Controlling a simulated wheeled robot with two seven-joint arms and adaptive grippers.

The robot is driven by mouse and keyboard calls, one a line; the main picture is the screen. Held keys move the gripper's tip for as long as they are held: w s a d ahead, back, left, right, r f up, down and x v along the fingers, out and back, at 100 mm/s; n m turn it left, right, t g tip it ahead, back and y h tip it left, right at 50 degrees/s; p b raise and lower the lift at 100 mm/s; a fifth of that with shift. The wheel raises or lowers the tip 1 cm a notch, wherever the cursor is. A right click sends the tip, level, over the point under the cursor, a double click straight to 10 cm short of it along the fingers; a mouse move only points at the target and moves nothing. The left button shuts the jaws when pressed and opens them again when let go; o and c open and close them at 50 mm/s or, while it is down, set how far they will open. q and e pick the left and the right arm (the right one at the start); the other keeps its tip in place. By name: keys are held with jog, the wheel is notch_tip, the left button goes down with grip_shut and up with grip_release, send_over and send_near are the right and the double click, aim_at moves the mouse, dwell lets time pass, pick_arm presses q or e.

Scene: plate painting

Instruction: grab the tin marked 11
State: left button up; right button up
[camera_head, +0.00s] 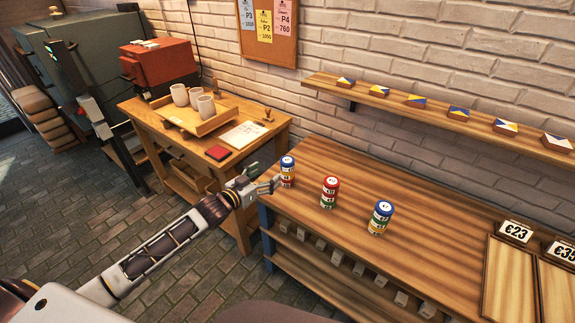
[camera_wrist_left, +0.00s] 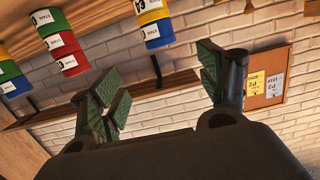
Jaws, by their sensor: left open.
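Three short stacks of coloured tins stand upright on the wooden counter (camera_head: 345,180). The left stack (camera_head: 287,172) has a blue tin on top, with yellow and red below. The middle stack (camera_head: 330,193) shows red and green, and the right stack (camera_head: 380,218) has a blue top. The number on each tin is too small to read surely. My left gripper (camera_head: 264,177) is open and empty, just left of the left stack. In the left wrist view its fingers (camera_wrist_left: 157,72) are spread, and the blue and yellow tins (camera_wrist_left: 156,34) appear beyond them, upside down. My right gripper is out of view.
A wall shelf (camera_head: 440,115) with several small blocks runs above the counter. Price signs (camera_head: 514,231) and wooden trays (camera_head: 508,280) are at the right. A side table at the left holds a tray (camera_head: 195,122) with mugs. The counter between the stacks and trays is clear.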

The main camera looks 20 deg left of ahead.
pick_arm(q)
send_near(288, 160)
jog(key=shift+r+x, duration=0.35)
jog(key=shift+x, duration=1.8)
jog(key=shift+w+d+f, duration=0.1)
jog(key=shift+w+f, duration=0.1)
jog(key=shift+f, duration=0.2)
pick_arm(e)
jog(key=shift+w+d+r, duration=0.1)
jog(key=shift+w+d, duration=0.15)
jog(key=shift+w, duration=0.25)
pick_arm(q)
jog(key=shift+w, duration=0.1)
